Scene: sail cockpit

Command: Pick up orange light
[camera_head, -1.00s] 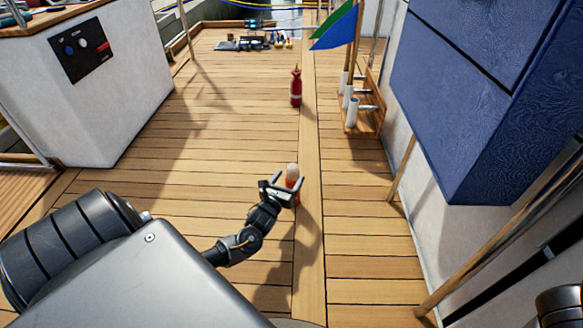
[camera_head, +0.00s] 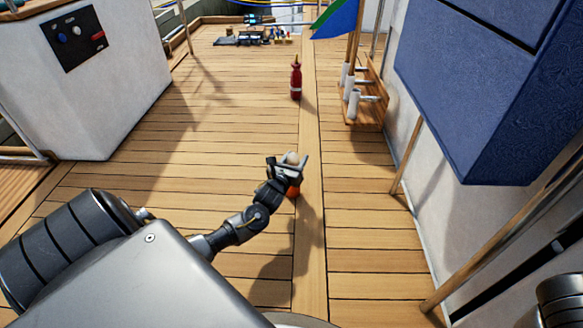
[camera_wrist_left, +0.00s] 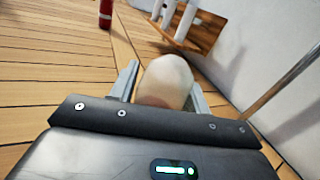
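The orange light (camera_head: 293,191) has a pale rounded top and an orange lower part. It is over the wooden deck in the middle of the head view. My left gripper (camera_head: 288,161) is at it, with one finger on either side of the pale top and the palm hiding part of the body. In the left wrist view, the pale dome (camera_wrist_left: 167,78) sits between the two spread fingers (camera_wrist_left: 163,90). The fingers look open around it; firm contact is not clear. Its base is mostly hidden. My right gripper is not in view.
A red bottle (camera_head: 296,80) stands farther along the deck. A wooden rack (camera_head: 366,112) with white tubes and a blue box (camera_head: 470,90) are on the right. A white console (camera_head: 75,90) is at the left. The deck around the light is clear.

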